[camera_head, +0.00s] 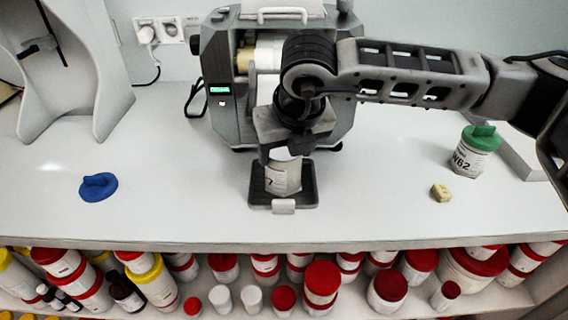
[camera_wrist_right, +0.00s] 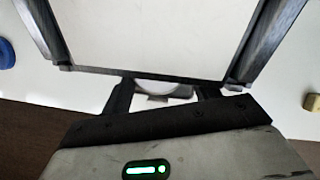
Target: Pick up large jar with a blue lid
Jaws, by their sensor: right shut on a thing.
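My right gripper (camera_head: 283,150) points down at the middle of the counter and is shut on a white jar (camera_head: 283,177) with dark print on its label. The jar is upright over a small dark tray (camera_head: 304,187); whether it touches the tray is unclear. A blue lid (camera_head: 98,187) lies alone on the counter at the left, apart from any jar. Its edge also shows at the left of the right wrist view (camera_wrist_right: 6,53). I see no jar wearing a blue lid. My left gripper is not in view.
A grey mill machine (camera_head: 220,75) stands behind the gripper. A green-lidded jar (camera_head: 473,152) and a small yellow block (camera_head: 440,192) are at the right. Several red- and yellow-lidded jars fill the shelf below the counter's front edge. The counter around the blue lid is clear.

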